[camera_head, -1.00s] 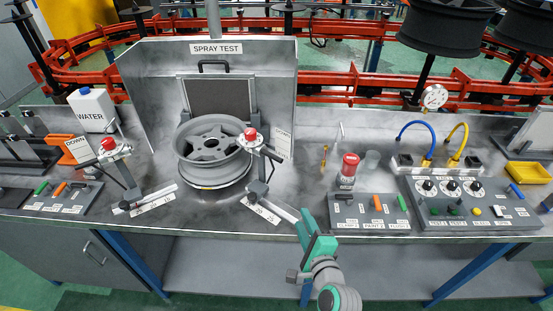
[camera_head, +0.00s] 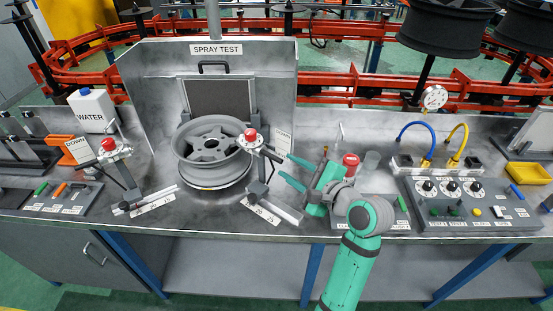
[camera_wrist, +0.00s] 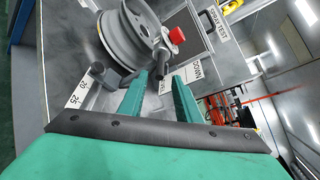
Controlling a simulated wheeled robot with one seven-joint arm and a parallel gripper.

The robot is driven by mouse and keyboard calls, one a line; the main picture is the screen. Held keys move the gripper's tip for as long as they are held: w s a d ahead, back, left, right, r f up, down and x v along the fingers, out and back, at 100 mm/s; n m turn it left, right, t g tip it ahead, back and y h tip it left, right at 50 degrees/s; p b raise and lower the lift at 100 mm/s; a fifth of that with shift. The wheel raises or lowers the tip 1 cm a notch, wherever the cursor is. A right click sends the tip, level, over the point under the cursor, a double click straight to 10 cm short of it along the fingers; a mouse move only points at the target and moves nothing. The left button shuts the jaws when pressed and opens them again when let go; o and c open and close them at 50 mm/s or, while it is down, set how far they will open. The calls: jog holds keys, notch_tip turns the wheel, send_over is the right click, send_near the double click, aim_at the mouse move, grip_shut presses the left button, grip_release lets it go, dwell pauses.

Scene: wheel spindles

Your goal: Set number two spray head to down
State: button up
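Two spray heads with red caps stand at the spray test booth: the left spray head (camera_head: 108,147) and the right spray head (camera_head: 250,138), beside the grey wheel (camera_head: 210,150). I cannot read which is number two. The right one's red cap also shows in the wrist view (camera_wrist: 177,35), beyond my fingertips. My gripper (camera_head: 288,171) is open and empty, to the right of the right head and apart from it. Its two green fingers point toward that head in the wrist view (camera_wrist: 161,76). A DOWN sign (camera_head: 283,143) stands behind the right head.
A scaled slide rail (camera_head: 272,208) lies below the right head. A red-capped bottle (camera_head: 350,160) is partly hidden behind my gripper. A control panel (camera_head: 470,205) with hoses stands at right, and a WATER container (camera_head: 92,110) at left.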

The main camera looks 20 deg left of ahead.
aim_at(281, 162)
jog(key=x, duration=0.7)
jog(key=shift+a+f, duration=0.1)
grip_shut()
